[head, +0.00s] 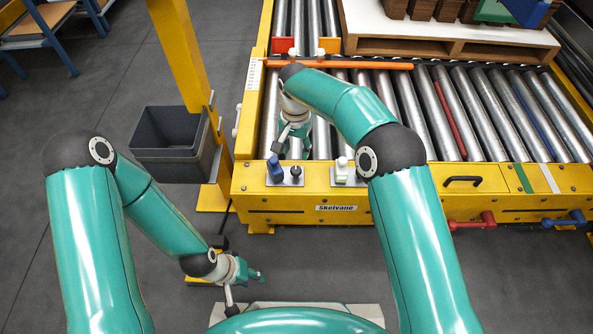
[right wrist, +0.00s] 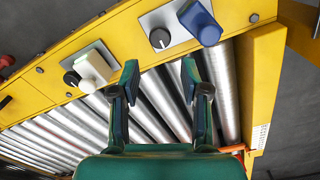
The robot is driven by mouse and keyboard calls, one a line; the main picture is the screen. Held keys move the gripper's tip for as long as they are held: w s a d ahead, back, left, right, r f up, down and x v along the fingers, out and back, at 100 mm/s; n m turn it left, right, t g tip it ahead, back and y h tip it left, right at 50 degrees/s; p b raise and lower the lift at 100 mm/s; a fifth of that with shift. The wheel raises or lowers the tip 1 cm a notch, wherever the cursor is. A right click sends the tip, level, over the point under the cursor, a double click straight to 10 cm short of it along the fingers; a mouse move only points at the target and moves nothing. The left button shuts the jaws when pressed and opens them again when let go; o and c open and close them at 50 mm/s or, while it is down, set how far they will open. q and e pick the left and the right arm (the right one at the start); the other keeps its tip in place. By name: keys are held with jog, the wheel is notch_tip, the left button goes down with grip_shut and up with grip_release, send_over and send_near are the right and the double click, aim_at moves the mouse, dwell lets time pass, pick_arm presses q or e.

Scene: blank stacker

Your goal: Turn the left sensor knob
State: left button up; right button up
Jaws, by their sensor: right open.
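The left sensor is a blue block (head: 275,168) on a grey plate on the conveyor's yellow front rail. Its small dark knob (head: 296,171) stands just right of it in the head view. In the right wrist view the knob (right wrist: 160,38) is left of the blue sensor (right wrist: 200,24). My right gripper (head: 293,148) is over the rollers behind that plate. Its fingers (right wrist: 160,75) are open and empty, apart from the knob, which appears beyond and between the tips. My left gripper (head: 256,276) hangs low in front of the conveyor; its finger opening is unclear.
A white sensor (head: 342,166) stands right of the left one; its dark knob (right wrist: 72,78) shows in the right wrist view. An orange bar (head: 380,65) crosses the rollers behind my right arm. A yellow post (head: 184,60) and grey bin (head: 165,140) stand left.

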aim_at(296, 169)
notch_tip(296, 169, down, 9)
jog(key=b, duration=0.3)
jog(key=shift+f, duration=0.1)
jog(key=shift+c, duration=0.3)
grip_shut()
